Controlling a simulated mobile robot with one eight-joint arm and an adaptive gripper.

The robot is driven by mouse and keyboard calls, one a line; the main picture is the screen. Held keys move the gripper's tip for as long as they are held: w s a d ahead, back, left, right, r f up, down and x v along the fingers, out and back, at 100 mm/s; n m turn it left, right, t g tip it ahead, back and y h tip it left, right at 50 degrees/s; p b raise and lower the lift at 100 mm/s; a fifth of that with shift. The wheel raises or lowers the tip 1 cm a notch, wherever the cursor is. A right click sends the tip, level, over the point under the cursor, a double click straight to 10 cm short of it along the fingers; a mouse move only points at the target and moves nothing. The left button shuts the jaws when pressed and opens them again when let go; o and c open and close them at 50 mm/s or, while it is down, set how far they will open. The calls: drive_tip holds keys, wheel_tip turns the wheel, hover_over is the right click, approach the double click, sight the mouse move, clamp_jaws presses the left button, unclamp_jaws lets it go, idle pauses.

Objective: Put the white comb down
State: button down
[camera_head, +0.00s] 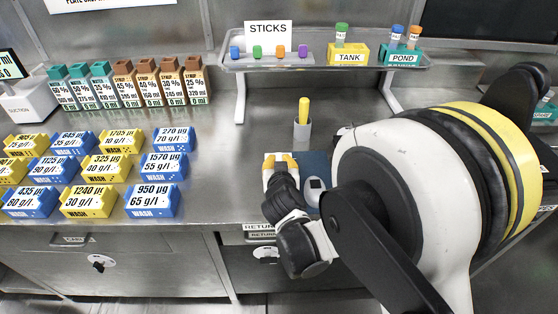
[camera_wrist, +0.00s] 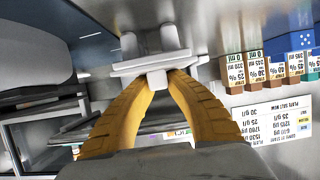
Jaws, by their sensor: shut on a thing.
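My gripper (camera_head: 281,163) is over the steel bench, left of a dark blue mat. In the wrist view its two yellow fingers (camera_wrist: 161,80) close in on the white comb (camera_wrist: 180,60), a flat white bar with short prongs, and grip it at its near side. The comb's prongs point away from the fingers in that view. In the head view the comb is mostly hidden by the gripper, and I cannot tell whether it touches the bench.
A grey cup (camera_head: 302,131) with a yellow stick stands behind the gripper. The dark blue mat (camera_head: 318,160) carries a small white device (camera_head: 315,188). Yellow and blue WASH boxes (camera_head: 150,200) fill the left. A raised shelf (camera_head: 255,62) stands behind. Bench between boxes and gripper is clear.

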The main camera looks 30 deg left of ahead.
drive_tip(key=c, duration=1.4)
unclamp_jaws()
drive_tip(key=shift+r, duration=0.15)
drive_tip(key=p+v, duration=0.2)
drive_tip(key=v, duration=1)
drive_tip(key=shift+r, duration=0.1)
